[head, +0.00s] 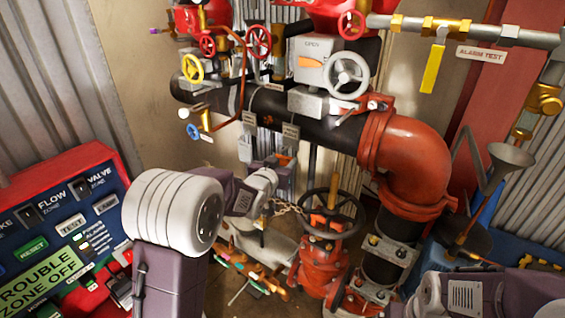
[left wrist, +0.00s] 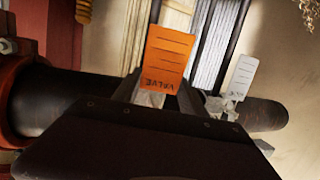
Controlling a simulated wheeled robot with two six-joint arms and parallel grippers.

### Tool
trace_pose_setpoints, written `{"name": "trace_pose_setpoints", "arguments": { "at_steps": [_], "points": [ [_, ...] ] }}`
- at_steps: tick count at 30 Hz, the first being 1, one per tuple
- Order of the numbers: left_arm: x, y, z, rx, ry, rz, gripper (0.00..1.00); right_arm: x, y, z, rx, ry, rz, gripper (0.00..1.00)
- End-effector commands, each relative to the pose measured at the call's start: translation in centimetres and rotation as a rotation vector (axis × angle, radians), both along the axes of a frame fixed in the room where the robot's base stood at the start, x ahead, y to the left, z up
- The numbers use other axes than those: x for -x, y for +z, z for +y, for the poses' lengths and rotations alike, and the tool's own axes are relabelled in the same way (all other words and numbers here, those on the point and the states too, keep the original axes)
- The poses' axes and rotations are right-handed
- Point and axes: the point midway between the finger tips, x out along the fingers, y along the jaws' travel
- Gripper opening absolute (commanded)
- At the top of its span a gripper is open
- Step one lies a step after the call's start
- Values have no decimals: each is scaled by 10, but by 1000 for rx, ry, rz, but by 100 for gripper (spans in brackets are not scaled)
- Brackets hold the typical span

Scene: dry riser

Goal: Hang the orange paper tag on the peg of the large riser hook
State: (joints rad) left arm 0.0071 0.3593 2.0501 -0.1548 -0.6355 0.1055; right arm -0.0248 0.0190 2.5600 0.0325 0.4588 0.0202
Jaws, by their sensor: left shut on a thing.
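The orange paper tag (left wrist: 168,57) is held between the fingertips of my left gripper (left wrist: 153,97) in the left wrist view. It stands out past the fingers, and its printed word VALVE reads upside down. Pale tags (head: 290,131) hang at the pipe. I cannot make out the peg of the large riser hook. My right gripper is not in view.
A red valve with a dark handwheel (head: 333,213) stands right of my left gripper. The red elbow (head: 410,160) is further right. A blue and red alarm panel (head: 65,225) is at left. In the left wrist view a white tag (left wrist: 238,78) hangs beside the orange one.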

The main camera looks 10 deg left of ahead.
Motion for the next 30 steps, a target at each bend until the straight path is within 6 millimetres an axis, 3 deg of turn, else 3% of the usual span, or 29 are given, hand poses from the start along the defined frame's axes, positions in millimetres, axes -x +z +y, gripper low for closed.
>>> {"name": "trace_pose_setpoints", "arguments": {
  "at_steps": [7,8,10,21,30],
  "points": [
    [0,0,0,0,0,0,12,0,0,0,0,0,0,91],
    [0,0,0,0,0,0,58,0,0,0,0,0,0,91],
    [0,0,0,0,0,0,75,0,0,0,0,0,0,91],
    [5,0,1,0,0,0,75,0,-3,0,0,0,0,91],
    [64,12,6,0,1,-3,75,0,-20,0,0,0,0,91]
  ]
}}
